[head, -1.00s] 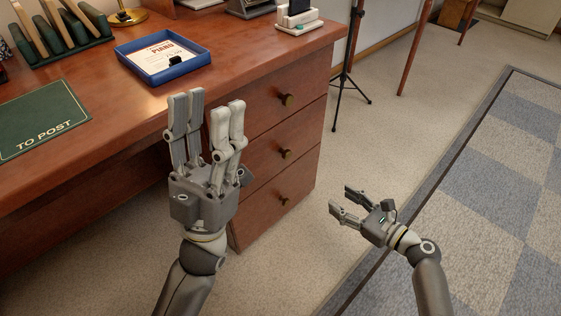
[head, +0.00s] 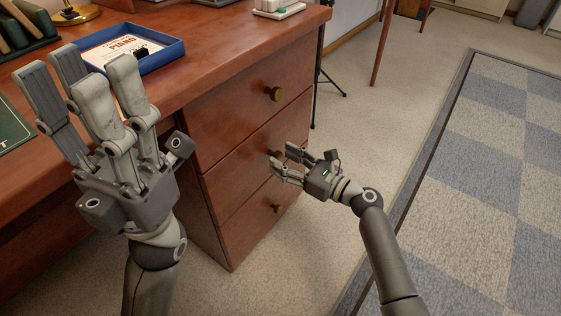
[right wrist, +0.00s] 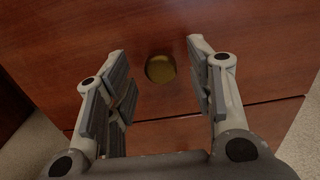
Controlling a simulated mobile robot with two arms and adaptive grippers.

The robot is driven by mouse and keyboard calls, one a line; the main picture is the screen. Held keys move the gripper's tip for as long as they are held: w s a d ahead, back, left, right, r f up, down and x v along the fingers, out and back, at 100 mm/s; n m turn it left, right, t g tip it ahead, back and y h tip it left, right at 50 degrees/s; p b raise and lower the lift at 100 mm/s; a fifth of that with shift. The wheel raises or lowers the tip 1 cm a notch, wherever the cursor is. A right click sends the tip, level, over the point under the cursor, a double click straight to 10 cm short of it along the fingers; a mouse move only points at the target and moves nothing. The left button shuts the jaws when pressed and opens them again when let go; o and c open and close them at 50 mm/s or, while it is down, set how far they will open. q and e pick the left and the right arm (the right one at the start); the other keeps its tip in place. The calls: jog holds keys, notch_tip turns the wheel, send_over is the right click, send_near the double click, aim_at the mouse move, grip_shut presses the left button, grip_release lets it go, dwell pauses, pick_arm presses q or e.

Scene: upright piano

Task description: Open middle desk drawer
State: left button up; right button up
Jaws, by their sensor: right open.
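The wooden desk (head: 185,100) has a stack of three drawers, all shut. The middle drawer (head: 235,172) has a round brass knob (head: 276,153), partly hidden behind my right gripper in the head view. My right gripper (head: 281,162) is open in front of that drawer. In the right wrist view a brass knob (right wrist: 160,69) lies between and just beyond the open fingertips (right wrist: 157,48), with nothing held. My left gripper (head: 85,80) is raised over the desk's front edge at the left, fingers upward and apart, with nothing visible between them.
The top drawer knob (head: 274,94) and bottom drawer knob (head: 276,208) sit above and below. A blue tray (head: 172,52) with papers lies on the desktop, partly behind my left gripper. A thin black stand (head: 318,85) is beyond the desk. Carpet right of the drawers is clear.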

jog(key=shift+x, duration=0.95)
jog(key=shift+c, duration=0.3)
grip_shut()
